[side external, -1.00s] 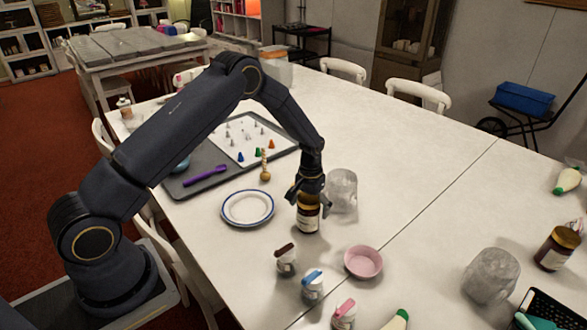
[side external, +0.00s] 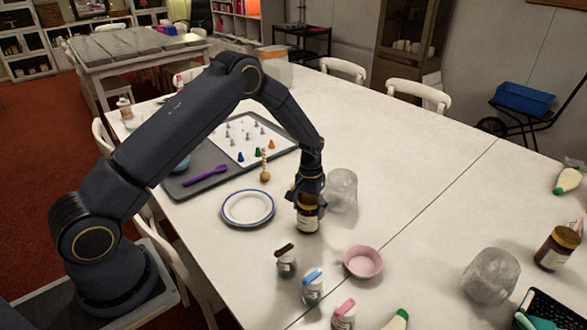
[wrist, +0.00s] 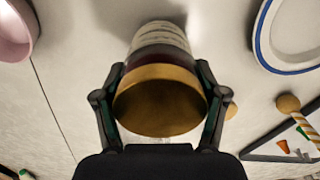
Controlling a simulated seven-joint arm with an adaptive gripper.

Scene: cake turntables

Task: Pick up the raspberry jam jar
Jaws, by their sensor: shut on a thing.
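A dark jar with a gold lid and a pale label (side external: 307,222) stands upright on the white table, under my gripper (side external: 308,200). My gripper is shut around the upper part of this jar, with a finger on each side. In the wrist view the gold lid (wrist: 160,100) fills the space between the fingers. Another dark jar with a gold lid (side external: 556,248) stands at the far right of the side view. I cannot read either label, so I cannot tell the flavours.
A clear glass container (side external: 342,190) stands close behind the held jar. A blue-rimmed plate (side external: 229,218) lies to its left and a pink bowl (side external: 363,262) to its front right. Several small lidded containers (side external: 286,262) stand in front. The table at the right middle is clear.

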